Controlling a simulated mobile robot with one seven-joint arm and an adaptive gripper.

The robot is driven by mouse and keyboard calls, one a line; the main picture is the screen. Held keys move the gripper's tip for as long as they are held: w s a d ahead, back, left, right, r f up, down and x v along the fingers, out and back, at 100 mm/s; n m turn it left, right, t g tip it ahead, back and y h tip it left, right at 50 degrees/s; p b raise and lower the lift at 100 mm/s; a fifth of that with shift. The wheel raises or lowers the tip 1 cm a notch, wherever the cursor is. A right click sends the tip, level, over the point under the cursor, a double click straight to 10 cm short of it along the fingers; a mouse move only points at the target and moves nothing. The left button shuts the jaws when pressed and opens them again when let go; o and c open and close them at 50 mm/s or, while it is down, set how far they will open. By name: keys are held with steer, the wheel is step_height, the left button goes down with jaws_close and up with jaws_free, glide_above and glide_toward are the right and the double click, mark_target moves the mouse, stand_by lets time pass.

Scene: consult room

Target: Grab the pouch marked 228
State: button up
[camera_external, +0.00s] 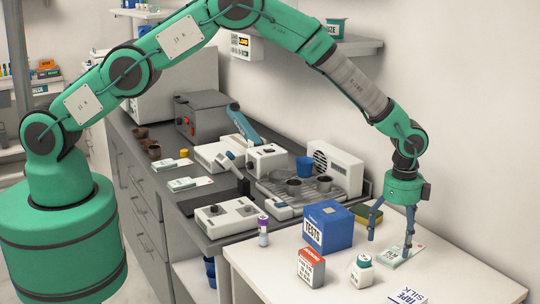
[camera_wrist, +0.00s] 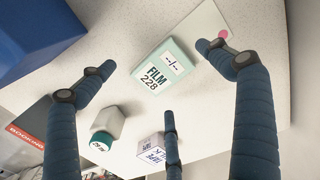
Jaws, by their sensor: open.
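The pouch marked FILM 228 (camera_wrist: 157,78) is pale green with a white label. It lies on the white table in the middle of the wrist view, between my fingers. In the external view a pale flat item, likely this pouch (camera_external: 392,262), lies below my gripper (camera_external: 391,234), partly hidden by a finger. My gripper (camera_wrist: 168,75) is open, fingers spread and pointing down, with nothing held. I cannot tell whether a fingertip touches the table.
A pale card with a pink dot (camera_wrist: 203,28) lies beside the pouch. A teal-capped bottle (camera_external: 362,272), a red-and-white box (camera_external: 311,268), a blue TESTS box (camera_external: 328,226) and a white SILK box (camera_external: 407,296) stand close by. The table's right side is clear.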

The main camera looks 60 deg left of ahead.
mark_target(393, 252)
steer(key=shift+f, duration=1.6)
steer(key=c, duration=1.3)
